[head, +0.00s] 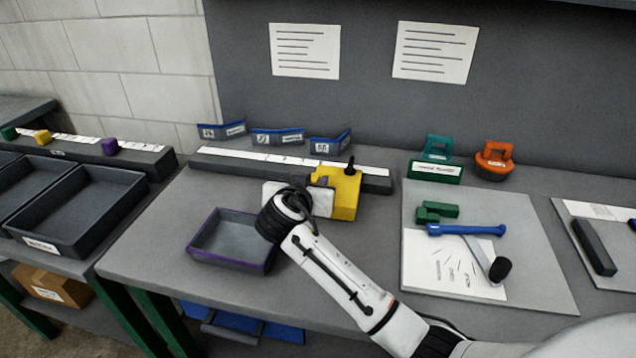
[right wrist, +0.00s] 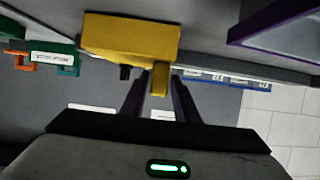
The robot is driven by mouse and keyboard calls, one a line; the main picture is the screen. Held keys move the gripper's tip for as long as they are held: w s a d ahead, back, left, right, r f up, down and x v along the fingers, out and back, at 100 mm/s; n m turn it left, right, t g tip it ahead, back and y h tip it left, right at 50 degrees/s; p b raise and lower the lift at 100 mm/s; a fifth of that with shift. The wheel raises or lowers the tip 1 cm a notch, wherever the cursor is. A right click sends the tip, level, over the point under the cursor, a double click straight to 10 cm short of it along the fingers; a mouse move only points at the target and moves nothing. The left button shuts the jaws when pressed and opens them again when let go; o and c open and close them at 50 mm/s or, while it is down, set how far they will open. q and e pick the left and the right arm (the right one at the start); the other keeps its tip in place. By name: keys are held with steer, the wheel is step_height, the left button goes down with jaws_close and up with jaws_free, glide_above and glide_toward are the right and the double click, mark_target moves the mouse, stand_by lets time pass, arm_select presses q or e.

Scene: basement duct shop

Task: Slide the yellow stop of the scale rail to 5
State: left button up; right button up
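The yellow stop (head: 345,194) sits on the scale rail (head: 215,165), toward its right end. The rail is a long dark bar with a white scale strip; its digits are too small to read. My right gripper (head: 318,186) is at the stop's left front side, its fingers mostly hidden in the head view. In the right wrist view, the yellow stop (right wrist: 130,38) fills the top middle. My left gripper is not in view.
A purple-rimmed tray (head: 236,266) stands in front of the rail. Several blue-edged plates (head: 278,137) stand behind it. Right of the stop lie a grey board (head: 535,260) with a blue-handled tool (head: 465,230), and teal (head: 437,148) and orange (head: 494,160) holders. Dark bins (head: 85,205) stand left.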

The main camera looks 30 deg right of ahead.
steer(key=shift+o, duration=0.8)
steer(key=shift+d, duration=0.1)
steer(key=v, duration=1)
steer(key=shift+s+b, duration=0.2)
steer(key=shift+b, duration=0.2)
